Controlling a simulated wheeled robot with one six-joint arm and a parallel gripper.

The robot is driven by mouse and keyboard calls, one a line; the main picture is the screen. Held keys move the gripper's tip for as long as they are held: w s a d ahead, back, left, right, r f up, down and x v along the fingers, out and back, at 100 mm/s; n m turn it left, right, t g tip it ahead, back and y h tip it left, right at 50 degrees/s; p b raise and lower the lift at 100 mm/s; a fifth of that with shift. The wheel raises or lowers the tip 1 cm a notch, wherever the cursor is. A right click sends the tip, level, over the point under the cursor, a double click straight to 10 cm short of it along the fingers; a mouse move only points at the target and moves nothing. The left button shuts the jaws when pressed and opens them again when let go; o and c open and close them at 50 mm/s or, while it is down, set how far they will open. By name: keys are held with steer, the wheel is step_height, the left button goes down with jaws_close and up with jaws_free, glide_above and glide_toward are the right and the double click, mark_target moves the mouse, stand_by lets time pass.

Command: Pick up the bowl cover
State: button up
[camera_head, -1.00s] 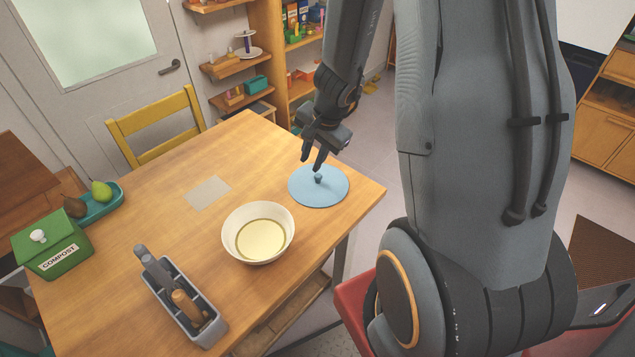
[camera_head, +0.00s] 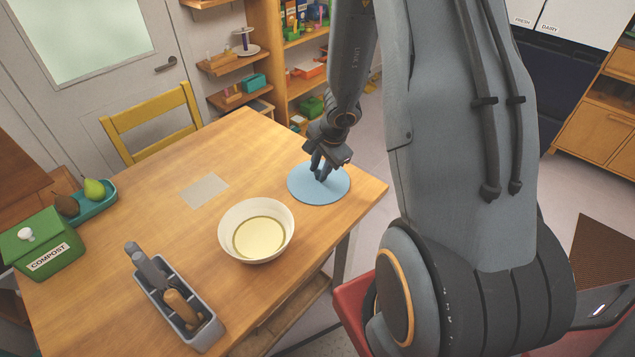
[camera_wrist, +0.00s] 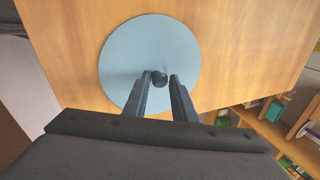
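The bowl cover (camera_head: 305,190) is a flat light-blue disc lying on the wooden table near its right corner. It also shows in the wrist view (camera_wrist: 125,55), with a small dark knob (camera_wrist: 159,79) at its middle. My gripper (camera_head: 322,175) is down at the cover, its fingers pointing at the knob. In the wrist view the two fingertips (camera_wrist: 161,78) stand apart on either side of the knob, with a small gap on the right side. In the head view my fingers hide the knob.
A cream bowl (camera_head: 228,235) with pale yellow contents stands left of the cover. A grey caddy (camera_head: 205,337) with handled tools, a green compost bin (camera_head: 45,245) and a teal tray (camera_head: 98,206) with fruit are further left. A grey sheet (camera_head: 205,190) lies flat on the table.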

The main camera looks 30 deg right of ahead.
mark_target(319, 173)
steer(key=shift+f, duration=0.1)
jaws_close()
step_height(319, 173, up, 10)
steer(key=p, duration=0.7)
stand_by(0.4)
